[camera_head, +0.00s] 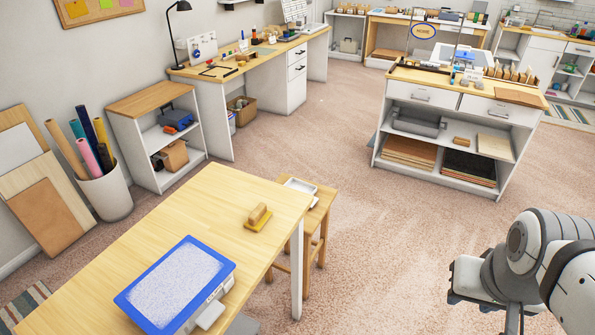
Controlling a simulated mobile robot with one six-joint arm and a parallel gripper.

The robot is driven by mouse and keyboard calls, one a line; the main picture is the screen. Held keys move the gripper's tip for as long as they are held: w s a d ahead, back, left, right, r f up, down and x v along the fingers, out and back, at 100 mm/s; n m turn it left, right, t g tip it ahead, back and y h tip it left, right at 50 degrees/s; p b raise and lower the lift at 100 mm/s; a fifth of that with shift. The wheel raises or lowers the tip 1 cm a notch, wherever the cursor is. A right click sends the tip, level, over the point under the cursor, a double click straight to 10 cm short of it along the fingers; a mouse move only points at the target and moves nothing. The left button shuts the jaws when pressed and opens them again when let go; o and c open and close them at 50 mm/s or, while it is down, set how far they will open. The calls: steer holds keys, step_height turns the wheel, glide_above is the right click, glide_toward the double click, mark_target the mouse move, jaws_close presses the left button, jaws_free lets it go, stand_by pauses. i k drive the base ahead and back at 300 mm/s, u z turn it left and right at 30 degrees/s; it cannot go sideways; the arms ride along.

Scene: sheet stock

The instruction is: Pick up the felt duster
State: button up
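A small block with a rounded wooden top and a flat yellow base, which looks like the felt duster (257,216), lies near the right edge of the light wooden table (225,200). It stands apart from the blue-framed tray (176,283) at the table's front, which has a speckled white surface. My grey and white arm is at the lower right, beyond the table and well away from the duster. Its end, seemingly my gripper (469,298), is small and partly hidden, and I cannot make out its fingers' opening. Nothing held shows.
A wooden stool (322,215) with a white tray (300,186) on it stands against the table's right side. A white shelved workbench (455,105) stands behind. Rolls in a white bin (107,196) stand at left. Carpet between table and workbench is clear.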

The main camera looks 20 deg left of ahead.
mark_target(258, 218)
steer(key=u, duration=0.45)
steer(key=i, duration=1.35)
steer(key=u, duration=0.6)
steer(key=k, duration=0.9)
steer(key=u, duration=0.15)
steer(key=i, duration=0.9)
steer(key=z, duration=0.05)
